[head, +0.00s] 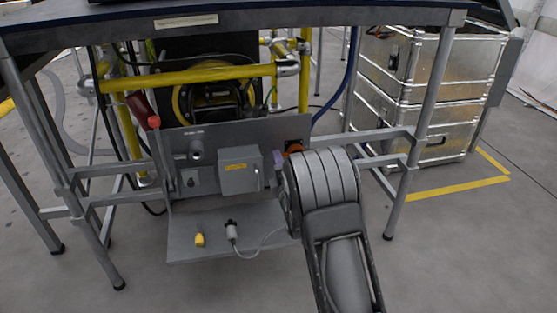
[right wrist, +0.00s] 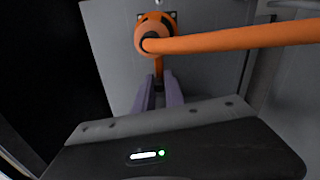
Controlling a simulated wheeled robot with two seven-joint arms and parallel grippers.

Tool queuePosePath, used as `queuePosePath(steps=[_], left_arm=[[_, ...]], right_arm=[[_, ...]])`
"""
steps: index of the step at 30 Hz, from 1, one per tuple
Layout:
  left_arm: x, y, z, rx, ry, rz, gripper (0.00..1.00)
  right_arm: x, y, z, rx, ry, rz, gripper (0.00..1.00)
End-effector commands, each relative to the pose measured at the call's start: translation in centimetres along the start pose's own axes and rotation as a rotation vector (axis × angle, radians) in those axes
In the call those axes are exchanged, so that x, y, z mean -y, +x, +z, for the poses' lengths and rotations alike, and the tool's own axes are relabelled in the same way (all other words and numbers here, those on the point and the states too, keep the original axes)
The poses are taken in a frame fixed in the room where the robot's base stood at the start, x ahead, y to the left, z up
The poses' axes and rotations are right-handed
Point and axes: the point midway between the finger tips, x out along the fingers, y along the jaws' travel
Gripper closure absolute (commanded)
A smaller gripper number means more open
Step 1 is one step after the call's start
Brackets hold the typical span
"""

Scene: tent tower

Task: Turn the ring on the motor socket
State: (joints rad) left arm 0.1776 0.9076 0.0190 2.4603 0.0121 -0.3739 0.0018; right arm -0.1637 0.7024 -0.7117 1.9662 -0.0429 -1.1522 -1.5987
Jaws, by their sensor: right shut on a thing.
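The orange motor socket (right wrist: 155,34) is on the grey panel at the top of the right wrist view, with a round orange ring around a dark centre. A thick orange bar or cable (right wrist: 235,39) runs from it to the right. A narrow orange piece (right wrist: 159,68) hangs below the ring, between the pale purple fingers of my right gripper (right wrist: 159,84), which is shut on it. In the head view the orange socket (head: 293,148) shows only partly above my right wrist, and my right gripper (head: 279,161) is mostly hidden. My left gripper is out of view.
Table legs and metal cases (head: 400,85) stand at the right.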

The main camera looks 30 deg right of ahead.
Motion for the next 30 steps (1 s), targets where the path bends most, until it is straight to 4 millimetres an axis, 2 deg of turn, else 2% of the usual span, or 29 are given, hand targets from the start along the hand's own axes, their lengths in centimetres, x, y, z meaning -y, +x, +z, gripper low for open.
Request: queuePosePath(steps=[13, 14, 20, 30], left_arm=[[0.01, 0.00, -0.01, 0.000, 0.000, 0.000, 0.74], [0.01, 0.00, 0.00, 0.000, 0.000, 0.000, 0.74], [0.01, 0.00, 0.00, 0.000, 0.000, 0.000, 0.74], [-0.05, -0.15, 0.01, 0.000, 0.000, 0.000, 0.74]], right_arm=[[-0.07, 0.05, 0.26, 0.005, -0.015, 0.004, 1.00], [-0.07, 0.05, 0.25, 0.004, -0.015, 0.004, 0.83], [-0.01, 0.03, 0.13, 0.002, -0.013, 0.002, 0.67], [-0.02, -0.27, 0.03, 0.000, -0.012, 0.001, 0.65]])
